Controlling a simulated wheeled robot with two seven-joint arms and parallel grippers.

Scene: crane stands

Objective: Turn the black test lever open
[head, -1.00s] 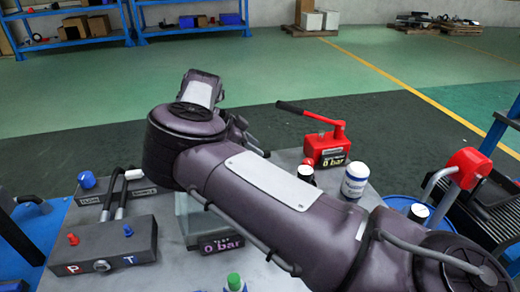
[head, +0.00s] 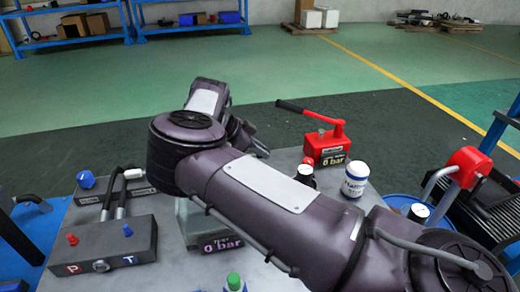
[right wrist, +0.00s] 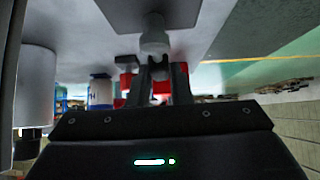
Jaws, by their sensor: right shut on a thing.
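A pale rounded fitting (right wrist: 155,38) on a dark plate stands just past the fingertips. In the head view my own arm hides the lever, so its angle cannot be told. My left gripper is not in view.
A red hand pump (head: 326,147) with a black-gripped handle stands right of the gripper, beside a white bottle (head: 355,180). A grey P/T block (head: 105,248) with hoses is at left. A green-capped bottle (head: 234,284) is at the front.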

